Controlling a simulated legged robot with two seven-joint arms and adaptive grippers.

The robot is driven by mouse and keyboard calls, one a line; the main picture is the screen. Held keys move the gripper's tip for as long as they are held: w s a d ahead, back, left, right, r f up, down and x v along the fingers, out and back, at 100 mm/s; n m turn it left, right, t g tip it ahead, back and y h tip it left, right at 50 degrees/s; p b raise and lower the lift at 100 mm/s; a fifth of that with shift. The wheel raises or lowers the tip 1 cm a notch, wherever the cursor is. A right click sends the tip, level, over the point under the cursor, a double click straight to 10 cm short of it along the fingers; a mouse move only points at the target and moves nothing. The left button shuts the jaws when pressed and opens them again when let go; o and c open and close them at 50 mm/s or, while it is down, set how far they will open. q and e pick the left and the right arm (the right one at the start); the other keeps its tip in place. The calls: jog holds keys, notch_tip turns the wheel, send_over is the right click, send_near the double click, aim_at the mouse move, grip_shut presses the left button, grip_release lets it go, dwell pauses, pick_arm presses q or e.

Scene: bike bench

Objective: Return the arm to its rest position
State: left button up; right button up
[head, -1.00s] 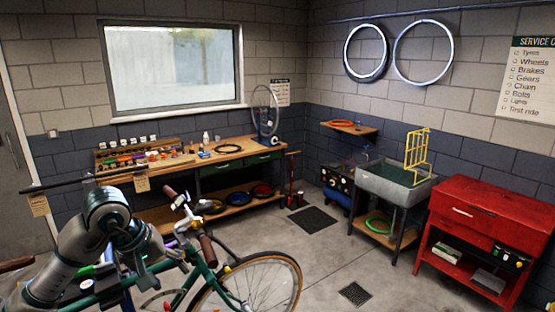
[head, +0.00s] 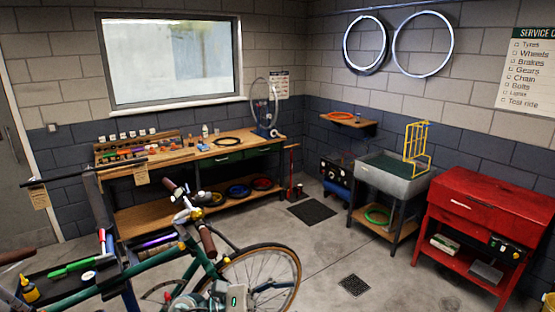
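A grey part with a small green light (head: 234,300) shows at the bottom edge, in front of the bike. It looks like the wrist or gripper end of my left arm, but most of it is cut off by the frame. No fingertips can be made out, so I cannot tell whether that gripper is open or shut, or whether it holds anything. The rest of the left arm is out of view. My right gripper is not in view.
A green bicycle (head: 205,262) is in the near left, with a tool tray (head: 40,290) behind its frame. A workbench (head: 185,158) stands under the window. A sink (head: 398,176) and a red cabinet (head: 480,208) stand at the right.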

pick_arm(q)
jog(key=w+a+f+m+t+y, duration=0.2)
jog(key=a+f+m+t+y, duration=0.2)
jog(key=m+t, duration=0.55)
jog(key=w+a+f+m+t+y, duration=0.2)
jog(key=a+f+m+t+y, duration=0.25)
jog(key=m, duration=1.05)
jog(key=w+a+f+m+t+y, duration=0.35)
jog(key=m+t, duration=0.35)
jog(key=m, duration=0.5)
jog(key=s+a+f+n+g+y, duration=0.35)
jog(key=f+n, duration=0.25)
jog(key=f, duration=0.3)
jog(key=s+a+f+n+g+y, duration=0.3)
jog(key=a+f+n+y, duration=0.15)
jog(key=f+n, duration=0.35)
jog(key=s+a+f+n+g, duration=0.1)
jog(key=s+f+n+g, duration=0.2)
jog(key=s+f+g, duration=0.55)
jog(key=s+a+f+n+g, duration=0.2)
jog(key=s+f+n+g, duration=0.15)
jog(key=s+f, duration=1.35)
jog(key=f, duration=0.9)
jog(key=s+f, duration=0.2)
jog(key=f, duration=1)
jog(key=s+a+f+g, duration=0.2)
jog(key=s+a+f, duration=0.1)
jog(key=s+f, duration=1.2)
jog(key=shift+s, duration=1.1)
